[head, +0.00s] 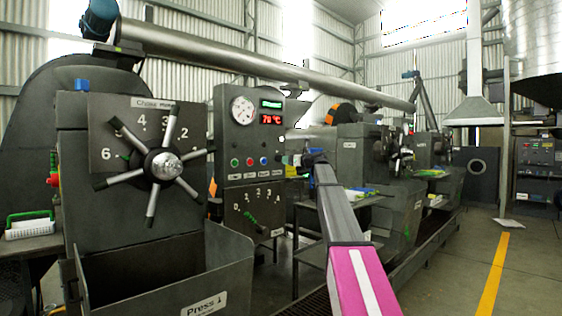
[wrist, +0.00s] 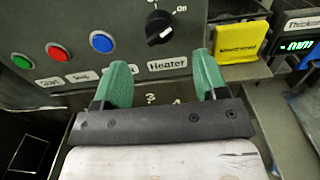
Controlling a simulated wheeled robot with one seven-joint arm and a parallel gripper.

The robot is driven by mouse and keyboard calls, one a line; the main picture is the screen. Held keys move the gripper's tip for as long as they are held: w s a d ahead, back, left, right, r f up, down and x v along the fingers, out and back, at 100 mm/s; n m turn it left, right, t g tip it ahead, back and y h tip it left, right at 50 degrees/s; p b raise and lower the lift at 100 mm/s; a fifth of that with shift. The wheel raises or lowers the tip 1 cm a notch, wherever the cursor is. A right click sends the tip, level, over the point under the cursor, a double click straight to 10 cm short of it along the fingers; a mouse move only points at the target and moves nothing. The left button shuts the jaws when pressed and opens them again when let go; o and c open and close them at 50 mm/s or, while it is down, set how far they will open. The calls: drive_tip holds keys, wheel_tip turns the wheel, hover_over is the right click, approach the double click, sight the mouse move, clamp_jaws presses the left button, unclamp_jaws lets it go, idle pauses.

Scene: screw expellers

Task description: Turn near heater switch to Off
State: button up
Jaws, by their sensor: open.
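The heater switch (wrist: 158,25) is a black rotary knob with a white pointer mark on a grey panel, above a "Heater" label (wrist: 168,64). The mark runs slantwise on the knob; I cannot read which setting it points to. My gripper (wrist: 165,82) is open, with two green fingertips spread apart below the switch, one on each side of it in the picture. Nothing is between the fingers. In the head view my gripper (head: 315,158) is just right of the near machine's control panel (head: 247,140). The switch is too small to make out surely there.
Green (wrist: 21,62), red (wrist: 57,52) and blue (wrist: 101,42) buttons sit left of the switch. A yellow labelled block (wrist: 240,42) stands close to the right finger. A spoked handwheel (head: 165,165) and metal bin (head: 165,275) are on the left.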

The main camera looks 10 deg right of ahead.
sight(279, 159)
drive_tip(key=x, duration=0.7)
drive_tip(key=c, duration=0.9)
